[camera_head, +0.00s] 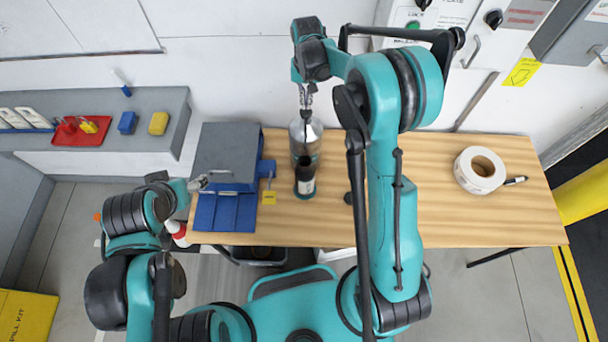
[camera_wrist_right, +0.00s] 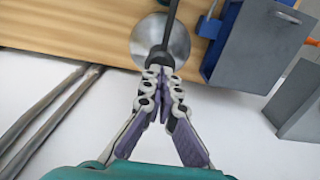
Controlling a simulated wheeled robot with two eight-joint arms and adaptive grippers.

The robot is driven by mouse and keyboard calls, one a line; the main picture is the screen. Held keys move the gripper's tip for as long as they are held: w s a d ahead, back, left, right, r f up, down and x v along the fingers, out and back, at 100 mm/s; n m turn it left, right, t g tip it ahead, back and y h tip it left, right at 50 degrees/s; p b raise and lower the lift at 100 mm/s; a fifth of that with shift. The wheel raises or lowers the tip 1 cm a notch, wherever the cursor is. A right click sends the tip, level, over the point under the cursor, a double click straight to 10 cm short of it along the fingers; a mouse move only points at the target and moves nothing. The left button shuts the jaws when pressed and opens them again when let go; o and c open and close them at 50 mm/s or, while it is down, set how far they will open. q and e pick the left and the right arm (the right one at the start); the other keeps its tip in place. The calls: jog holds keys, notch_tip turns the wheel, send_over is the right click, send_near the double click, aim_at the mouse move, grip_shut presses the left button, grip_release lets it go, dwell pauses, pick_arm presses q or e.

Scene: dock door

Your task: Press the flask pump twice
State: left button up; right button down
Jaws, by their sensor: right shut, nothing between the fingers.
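A silver flask (camera_head: 306,133) stands upright on the wooden table, right of the blue-and-grey box. Its shiny round top (camera_wrist_right: 177,40) shows in the right wrist view, with a dark bar, apparently the pump's, across it. My right gripper (camera_head: 306,104) points down over the flask top, with its fingers together and empty. In the wrist view the fingertips (camera_wrist_right: 162,73) overlap the near edge of the top and the end of the dark bar; I cannot tell whether they touch. My left gripper (camera_head: 199,184) is at the table's left edge by the blue box, its opening unclear.
A dark cup-like item (camera_head: 305,186) stands in front of the flask. A white tape roll (camera_head: 480,170) and a black marker (camera_head: 515,180) lie right. The table between is mostly clear.

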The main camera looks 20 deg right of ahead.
aim_at(306, 111)
jog(key=shift+f, duration=0.15)
dwell(0.3)
jog(key=shift+f+b, duration=1.4)
jog(key=shift+f, duration=0.2)
jog(key=shift+r, duration=0.1)
jog(key=shift+r+p, duration=0.95)
jog(key=shift+r, duration=0.7)
jog(key=shift+r, duration=0.1)
notch_tip(306, 111, up, 6)
jog(key=p, duration=0.3)
